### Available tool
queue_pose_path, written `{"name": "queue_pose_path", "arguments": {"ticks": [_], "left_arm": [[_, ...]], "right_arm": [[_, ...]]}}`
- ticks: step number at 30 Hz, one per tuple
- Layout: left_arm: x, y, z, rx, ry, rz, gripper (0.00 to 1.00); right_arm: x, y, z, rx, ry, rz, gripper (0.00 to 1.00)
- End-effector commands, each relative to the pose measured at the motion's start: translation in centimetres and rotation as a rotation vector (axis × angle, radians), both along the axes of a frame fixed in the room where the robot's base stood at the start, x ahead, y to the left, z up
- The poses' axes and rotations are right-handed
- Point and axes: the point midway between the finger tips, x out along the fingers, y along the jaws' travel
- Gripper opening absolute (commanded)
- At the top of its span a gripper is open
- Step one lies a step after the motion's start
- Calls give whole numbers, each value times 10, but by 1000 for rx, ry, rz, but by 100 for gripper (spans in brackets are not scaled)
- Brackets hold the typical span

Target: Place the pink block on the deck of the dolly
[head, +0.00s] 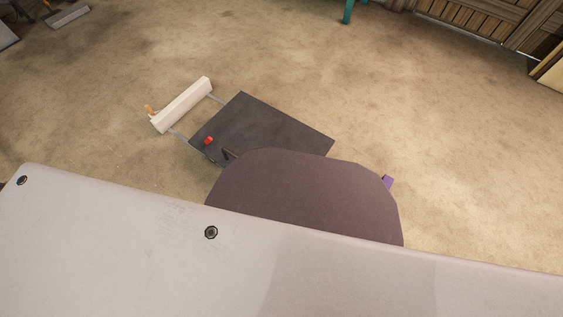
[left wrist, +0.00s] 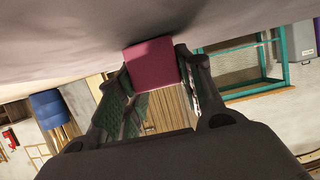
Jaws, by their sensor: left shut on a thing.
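The pink block (left wrist: 152,64), dark pink in this light, is between the fingers of my left gripper (left wrist: 153,75) in the left wrist view. The gripper is shut on it. The dolly is in the head view, with a flat dark grey deck (head: 270,122) low over the floor. Its near part is hidden behind large pale and brown shapes close to the camera. I do not see my left gripper or the pink block clearly in the head view. My right gripper is in neither view.
A white bar (head: 182,104) joins the dolly's left side by thin rods. A small red thing (head: 208,141) is at the deck's left edge. Floor around the dolly is mostly clear.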

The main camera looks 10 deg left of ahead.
Motion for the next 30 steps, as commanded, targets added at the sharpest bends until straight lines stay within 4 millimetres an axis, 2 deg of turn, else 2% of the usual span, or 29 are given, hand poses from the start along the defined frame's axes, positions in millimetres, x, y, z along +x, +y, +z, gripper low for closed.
{"name": "queue_pose_path", "arguments": {"ticks": [10,11,16,30], "left_arm": [[1,0,-2,0,-1,0,14],[1,0,-2,0,-1,0,38],[0,0,-2,0,-1,0,58],[0,0,0,-1,0,0,58]], "right_arm": [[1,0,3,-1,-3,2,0],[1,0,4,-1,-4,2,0],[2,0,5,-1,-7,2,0],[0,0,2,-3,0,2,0]]}}
